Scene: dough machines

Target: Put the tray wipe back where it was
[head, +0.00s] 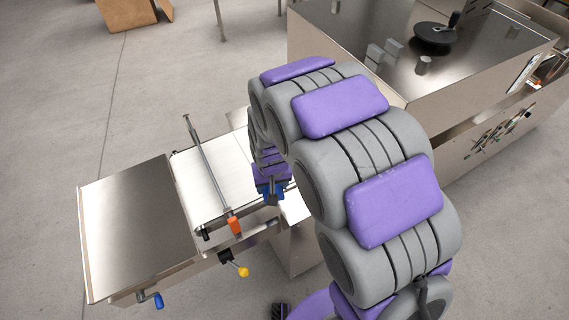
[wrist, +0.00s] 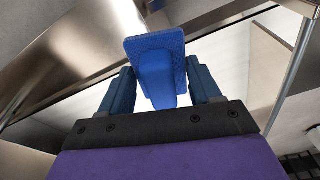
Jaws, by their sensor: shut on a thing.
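The tray wipe (wrist: 155,55) is a blue piece with a flat rectangular head and a narrower part between the fingers, seen in the wrist view. My gripper (wrist: 162,78) is shut on it, with one dark blue finger on each side. In the head view my gripper (head: 272,190) is above the white belt section of the metal machine, near its right side. The wipe is hard to tell from the blue fingers there. I cannot tell which place it came from.
The machine has a bare metal plate (head: 138,228) at left, a white belt (head: 215,182), a crossbar with an orange end (head: 235,225), a yellow knob (head: 243,271) and a blue handle (head: 152,299). A metal cabinet (head: 365,50) stands at upper right. Open floor lies upper left.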

